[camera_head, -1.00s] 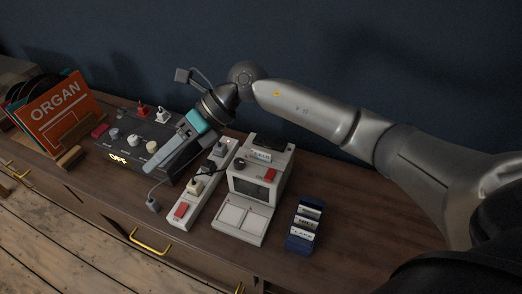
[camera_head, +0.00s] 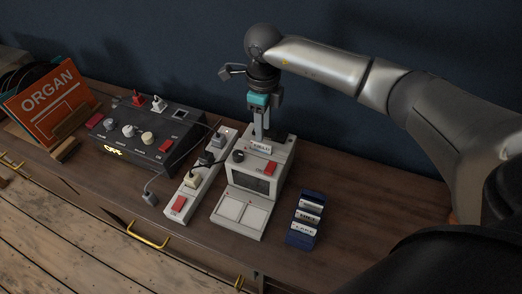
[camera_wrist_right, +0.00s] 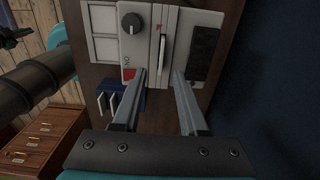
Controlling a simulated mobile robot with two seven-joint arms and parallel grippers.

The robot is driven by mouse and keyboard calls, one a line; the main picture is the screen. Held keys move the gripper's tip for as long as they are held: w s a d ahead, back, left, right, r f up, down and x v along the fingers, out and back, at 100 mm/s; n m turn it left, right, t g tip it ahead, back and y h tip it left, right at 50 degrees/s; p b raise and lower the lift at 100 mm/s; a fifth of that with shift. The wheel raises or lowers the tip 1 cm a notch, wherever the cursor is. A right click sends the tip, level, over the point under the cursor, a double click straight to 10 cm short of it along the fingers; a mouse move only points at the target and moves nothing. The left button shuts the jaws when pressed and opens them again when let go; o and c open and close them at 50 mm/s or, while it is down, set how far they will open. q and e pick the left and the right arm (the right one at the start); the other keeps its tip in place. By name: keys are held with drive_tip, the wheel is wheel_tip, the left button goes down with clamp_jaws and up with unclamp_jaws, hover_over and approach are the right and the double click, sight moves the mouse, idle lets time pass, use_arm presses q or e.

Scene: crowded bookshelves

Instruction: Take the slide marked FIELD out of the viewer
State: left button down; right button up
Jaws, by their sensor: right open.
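The slide viewer (camera_head: 240,209) is a pale grey box with a dark screen, standing on the wooden cabinet top. The slide marked FIELD (camera_head: 262,148) stands in the slot in its top, label toward the head camera. It also shows edge-on as a thin white plate in the right wrist view (camera_wrist_right: 163,58). My right gripper (camera_head: 262,138) points down over the viewer's top, close to the slide. In the wrist view its open fingers (camera_wrist_right: 160,76) lie either side of the slide's line, with nothing gripped. My left gripper is not in view.
A dark blue slide rack (camera_head: 303,222) holding slides, one marked LAKE, stands right of the viewer. A power strip (camera_head: 186,206) with plugs and cords runs along its left. A dark control box (camera_head: 140,140) reading OFF and an ORGAN record sleeve (camera_head: 48,103) stand farther left.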

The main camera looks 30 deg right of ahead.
sight(262, 144)
wheel_tip(262, 144, down, 7)
drive_tip(key=shift+w+r+b, duration=0.1)
drive_tip(key=shift+w+b, duration=0.05)
drive_tip(key=shift+b, duration=0.25)
clamp_jaws()
idle(0.5)
